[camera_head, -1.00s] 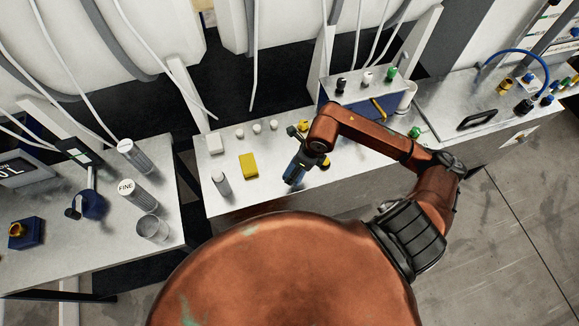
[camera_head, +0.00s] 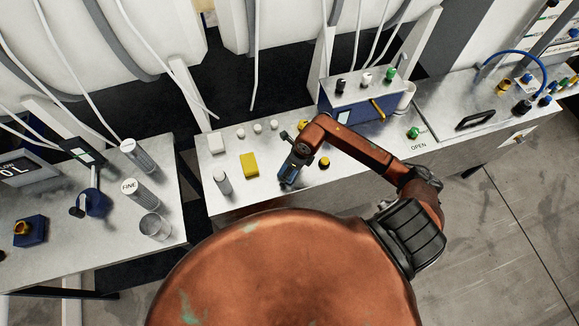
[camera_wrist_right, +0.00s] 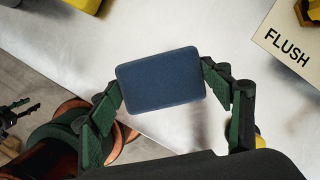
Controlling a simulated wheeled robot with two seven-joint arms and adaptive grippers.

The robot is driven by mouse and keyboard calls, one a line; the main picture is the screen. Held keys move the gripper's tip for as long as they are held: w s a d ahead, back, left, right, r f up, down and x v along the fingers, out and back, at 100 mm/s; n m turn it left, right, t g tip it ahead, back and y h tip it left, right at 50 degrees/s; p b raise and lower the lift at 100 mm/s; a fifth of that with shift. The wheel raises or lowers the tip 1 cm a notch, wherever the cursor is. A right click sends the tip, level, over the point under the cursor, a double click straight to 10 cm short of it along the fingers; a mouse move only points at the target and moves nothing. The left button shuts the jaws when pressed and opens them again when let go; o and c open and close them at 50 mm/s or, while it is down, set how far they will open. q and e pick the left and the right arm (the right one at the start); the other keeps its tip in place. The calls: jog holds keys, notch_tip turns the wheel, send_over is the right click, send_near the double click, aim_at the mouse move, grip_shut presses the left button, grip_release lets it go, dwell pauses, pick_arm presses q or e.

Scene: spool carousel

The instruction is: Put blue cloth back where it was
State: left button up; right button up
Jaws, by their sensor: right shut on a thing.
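The blue cloth (camera_wrist_right: 160,89) is a flat dark blue block with rounded corners. In the right wrist view it sits between the two green fingers of my right gripper (camera_wrist_right: 165,95), which is shut on it. In the head view the blue cloth (camera_head: 288,173) is at the end of my right arm, over the front of the middle metal table, right of a yellow block. Whether it touches the table I cannot tell. My left gripper is not in view.
The yellow block (camera_head: 249,165) lies left of the blue cloth, and a grey-white cylinder (camera_head: 222,182) stands near the front edge. Small white pieces and a white block (camera_head: 215,142) lie behind. A blue box with knobs (camera_head: 352,108) stands to the right.

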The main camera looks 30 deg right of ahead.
jog(key=shift+f, duration=0.15)
jog(key=o, duration=1.1)
jog(key=shift+r, duration=0.25)
jog(key=b+v, duration=0.1)
jog(key=v, duration=1)
jog(key=shift+r+b, duration=0.3)
jog(key=shift+r, duration=0.1)
